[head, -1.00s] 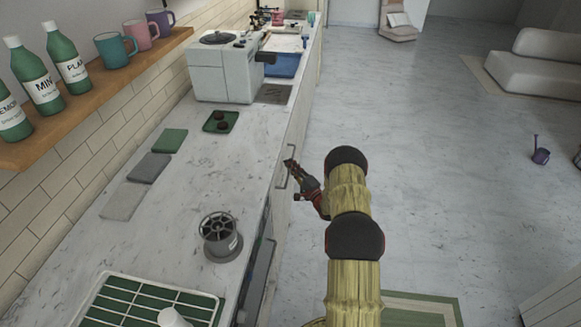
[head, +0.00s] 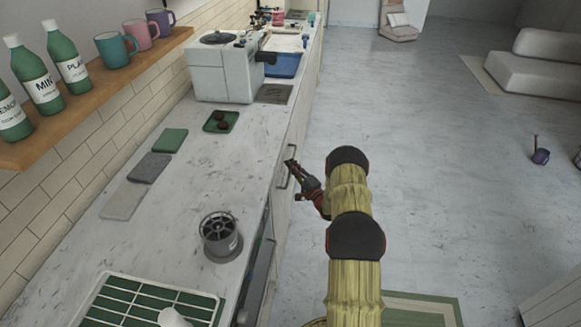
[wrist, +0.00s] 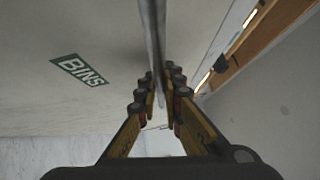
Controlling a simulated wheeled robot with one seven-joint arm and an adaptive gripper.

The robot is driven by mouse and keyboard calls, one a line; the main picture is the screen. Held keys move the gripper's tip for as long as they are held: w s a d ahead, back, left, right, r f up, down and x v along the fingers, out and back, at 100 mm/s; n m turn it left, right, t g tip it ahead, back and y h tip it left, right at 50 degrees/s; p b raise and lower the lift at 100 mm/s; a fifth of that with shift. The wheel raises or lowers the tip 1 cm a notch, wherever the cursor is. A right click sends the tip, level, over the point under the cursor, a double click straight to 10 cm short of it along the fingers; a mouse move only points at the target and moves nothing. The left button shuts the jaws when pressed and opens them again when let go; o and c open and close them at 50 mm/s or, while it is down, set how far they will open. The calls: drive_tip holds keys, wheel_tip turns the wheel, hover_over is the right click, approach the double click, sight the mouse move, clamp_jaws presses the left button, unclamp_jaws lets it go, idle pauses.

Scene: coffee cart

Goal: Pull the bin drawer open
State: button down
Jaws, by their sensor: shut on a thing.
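The bin drawer front (wrist: 35,105) is a pale panel with a green "BINS" label (wrist: 79,71), seen at the left of the wrist view. Its bar handle (wrist: 156,35) runs down the middle of that view, between my fingers. The handle (head: 283,177) also shows in the head view on the counter's front side. My gripper (wrist: 161,80) is shut on the handle, with a finger on each side. In the head view my gripper (head: 291,166) reaches the handle from the right. I see no clear gap around the drawer front.
The marble counter (head: 150,225) lies to the left, with a grey grinder-like canister (head: 220,237), a green rack (head: 150,300) and a white coffee machine (head: 222,70). A striped mat (head: 425,307) lies nearby.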

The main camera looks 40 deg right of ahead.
drive_tip(key=s+d+b, duration=0.4)
drive_tip(key=s+d, duration=2)
drive_tip(key=s, duration=0.4)
drive_tip(key=shift+s+f+b, duration=0.15)
drive_tip(key=shift+s+b, duration=0.05)
drive_tip(key=shift+b, duration=0.2)
drive_tip(key=c, duration=2)
unclamp_jaws()
drive_tip(key=shift+c, duration=0.2)
drive_tip(key=shift+o, duration=0.6)
drive_tip(key=s+a+f, duration=0.1)
drive_tip(key=s, duration=1)
drive_tip(key=shift+s+f, duration=0.25)
drive_tip(key=shift+s, duration=0.15)
